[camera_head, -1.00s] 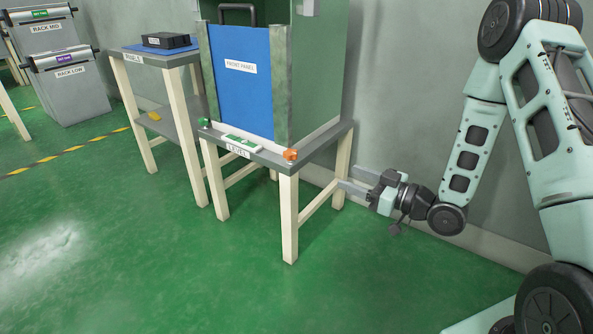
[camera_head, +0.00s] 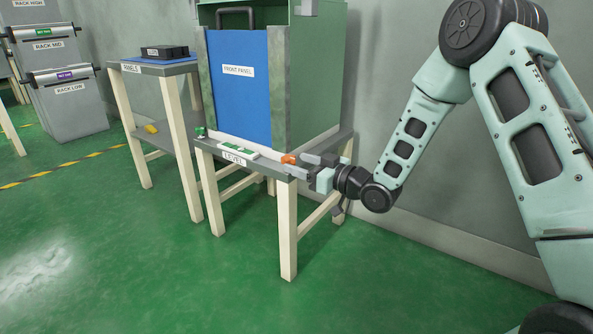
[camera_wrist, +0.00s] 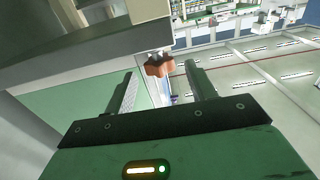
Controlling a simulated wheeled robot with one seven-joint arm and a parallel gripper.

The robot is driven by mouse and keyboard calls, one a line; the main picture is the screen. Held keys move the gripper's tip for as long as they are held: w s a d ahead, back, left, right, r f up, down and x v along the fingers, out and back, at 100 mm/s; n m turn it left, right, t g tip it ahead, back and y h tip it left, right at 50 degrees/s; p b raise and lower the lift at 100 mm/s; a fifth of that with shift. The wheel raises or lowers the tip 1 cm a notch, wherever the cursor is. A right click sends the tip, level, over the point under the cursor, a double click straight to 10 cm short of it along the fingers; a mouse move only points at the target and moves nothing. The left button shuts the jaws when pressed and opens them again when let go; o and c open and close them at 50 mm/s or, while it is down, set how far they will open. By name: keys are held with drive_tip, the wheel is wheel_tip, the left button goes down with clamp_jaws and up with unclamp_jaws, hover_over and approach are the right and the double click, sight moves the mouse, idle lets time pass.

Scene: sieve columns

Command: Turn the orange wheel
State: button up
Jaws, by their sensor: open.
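The orange wheel (camera_head: 288,159) sits at the front right corner of the table labelled LEVEL (camera_head: 235,158), below the cabinet with the blue front panel (camera_head: 238,95). In the wrist view the orange wheel (camera_wrist: 159,66) is a lobed knob, ahead of my gripper and between the lines of its fingers. My gripper (camera_head: 303,165) is open at that corner, its fingers pointing left at the wheel. In the wrist view both fingers of my gripper (camera_wrist: 166,85) are apart with nothing between them. I cannot tell whether a finger touches the wheel.
A green knob (camera_head: 200,132) is at the table's front left corner. A side table with a blue top (camera_head: 150,68) and a black case (camera_head: 164,51) stands to the left. Grey racks (camera_head: 75,105) are farther left. The green floor in front is clear.

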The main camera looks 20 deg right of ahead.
drive_tip(key=shift+x, duration=0.9)
drive_tip(key=c, duration=1)
drive_tip(key=shift+s+a+m+h, duration=0.1)
drive_tip(key=shift+m+h, duration=0.2)
drive_tip(key=shift+h, duration=0.1)
